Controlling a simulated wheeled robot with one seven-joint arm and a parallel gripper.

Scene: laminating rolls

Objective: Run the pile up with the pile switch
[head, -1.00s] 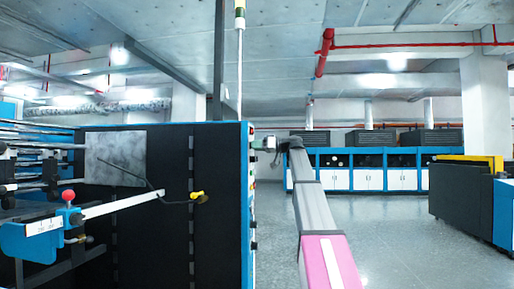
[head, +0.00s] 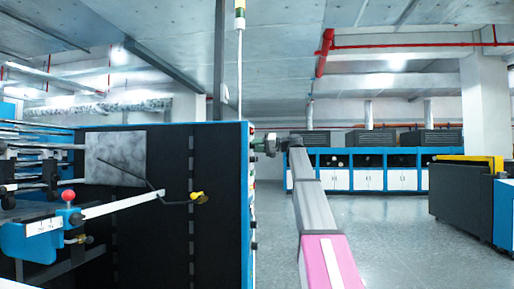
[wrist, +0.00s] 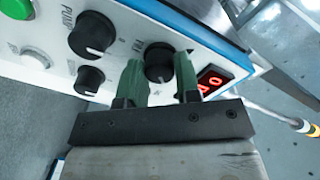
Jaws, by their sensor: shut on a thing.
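A black round knob (wrist: 158,58) sits on the white control panel (wrist: 120,55) in the wrist view, beside a red lit display (wrist: 210,82). Its label is partly hidden and I cannot read it surely. My gripper (wrist: 159,76) has its two green fingers on either side of this knob and is shut on it. The head view shows my gripper (head: 258,146) at the right edge of the blue and black machine (head: 215,220); the knob is too small to make out there.
Close by on the panel are a larger black knob (wrist: 92,34), a smaller black knob (wrist: 89,79) and a green button (wrist: 32,62). A red-tipped lever (head: 68,196) stands at the left. Open floor (head: 390,235) lies right of my arm.

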